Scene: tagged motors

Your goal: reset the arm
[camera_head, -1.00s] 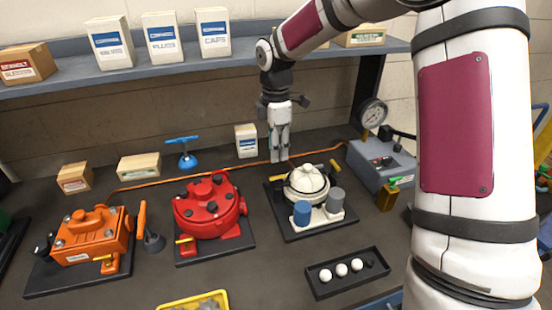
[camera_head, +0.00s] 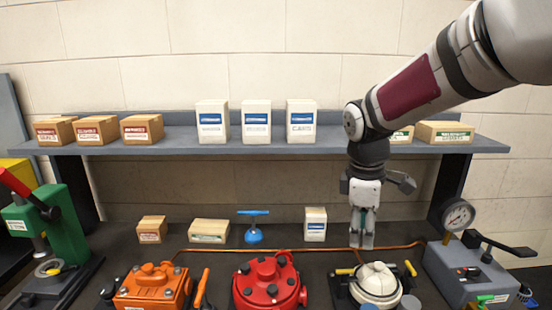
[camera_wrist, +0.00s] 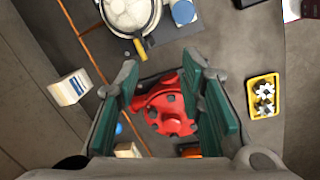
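My gripper (camera_head: 362,242) hangs from my arm, pointing down over the back of the bench. In the head view it is behind the white motor (camera_head: 376,281) and right of a small white box (camera_head: 315,225). In the wrist view its green-padded fingers (camera_wrist: 166,92) stand apart with nothing held between them. The red motor (camera_wrist: 164,110) shows below through the gap; it also shows in the head view (camera_head: 268,283). The orange motor (camera_head: 152,287) is at the bottom left. The lower parts of the motors are cut off in the head view.
A shelf (camera_head: 180,146) with several boxes runs behind my arm. A gauge unit (camera_head: 470,268) stands to the right, a green press (camera_head: 58,235) at the left. A blue-handled valve (camera_head: 253,230) and an orange cable lie at the back. A yellow tray (camera_wrist: 251,98) shows in the wrist view.

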